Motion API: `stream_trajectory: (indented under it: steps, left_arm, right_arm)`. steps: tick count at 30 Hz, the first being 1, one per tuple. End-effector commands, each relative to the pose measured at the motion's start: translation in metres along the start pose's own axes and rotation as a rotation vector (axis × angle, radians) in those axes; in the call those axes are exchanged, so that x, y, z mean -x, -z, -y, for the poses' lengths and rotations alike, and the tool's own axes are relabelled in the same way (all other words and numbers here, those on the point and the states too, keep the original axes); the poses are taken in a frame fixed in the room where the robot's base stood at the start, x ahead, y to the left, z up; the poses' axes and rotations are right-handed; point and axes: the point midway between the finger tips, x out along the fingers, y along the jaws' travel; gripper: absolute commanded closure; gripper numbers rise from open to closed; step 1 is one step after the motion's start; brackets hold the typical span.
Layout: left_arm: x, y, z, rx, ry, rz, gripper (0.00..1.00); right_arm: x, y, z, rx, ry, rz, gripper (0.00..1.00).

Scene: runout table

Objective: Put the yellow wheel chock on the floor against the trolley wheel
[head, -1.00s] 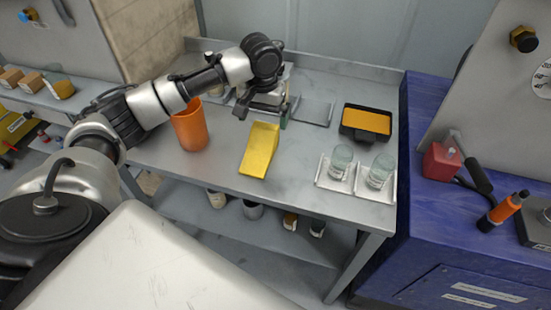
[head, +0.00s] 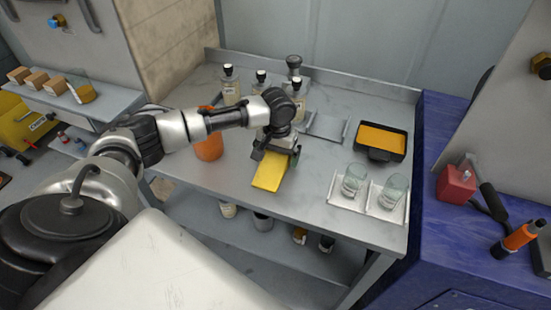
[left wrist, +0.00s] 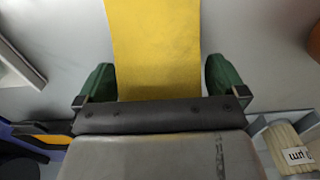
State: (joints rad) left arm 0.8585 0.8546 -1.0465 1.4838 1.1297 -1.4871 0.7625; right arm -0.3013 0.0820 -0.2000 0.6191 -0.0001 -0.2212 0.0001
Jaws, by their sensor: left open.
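The yellow wheel chock (head: 269,174) lies on the grey metal table near its front edge. My left gripper (head: 275,157) is over the far end of the chock, its jaws open. In the left wrist view the chock (left wrist: 155,45) runs between the two green fingertips, with a small gap on each side. The chock's far end is hidden behind the gripper. I see no trolley wheel in these frames. My right gripper is not in view.
An orange cup (head: 209,147) stands left of the chock, partly behind my arm. Several bottles (head: 231,86) stand behind. Two glasses (head: 353,180) on small trays and a black tray with orange contents (head: 381,140) are to the right. A blue bench (head: 440,215) adjoins the table.

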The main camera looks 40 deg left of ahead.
Motion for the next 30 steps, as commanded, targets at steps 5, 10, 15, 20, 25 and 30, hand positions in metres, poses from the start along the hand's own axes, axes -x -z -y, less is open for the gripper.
stream_trajectory:
  steps: [5,10,15,20,25,30]
  left_arm:
    - [0.0,0.0,0.0,0.0,0.0,0.0,0.24]
    - [0.0,0.0,0.0,0.0,0.0,0.0,0.51]
    - [0.001,0.0,0.0,0.0,-0.001,-0.001,0.59]
    - [0.003,0.0,0.0,0.0,-0.001,-0.001,0.59]
    - [0.017,0.001,-0.001,-0.001,-0.002,-0.002,0.59]
    - [0.045,0.0,-0.005,-0.004,-0.005,-0.003,0.59]
  right_arm:
    - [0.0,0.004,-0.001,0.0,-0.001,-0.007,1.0]
    - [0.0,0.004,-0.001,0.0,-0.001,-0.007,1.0]
    - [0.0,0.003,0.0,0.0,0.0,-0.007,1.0]
    - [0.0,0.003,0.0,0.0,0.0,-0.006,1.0]
    - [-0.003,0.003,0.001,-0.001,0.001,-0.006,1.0]
    - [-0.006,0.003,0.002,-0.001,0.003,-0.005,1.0]
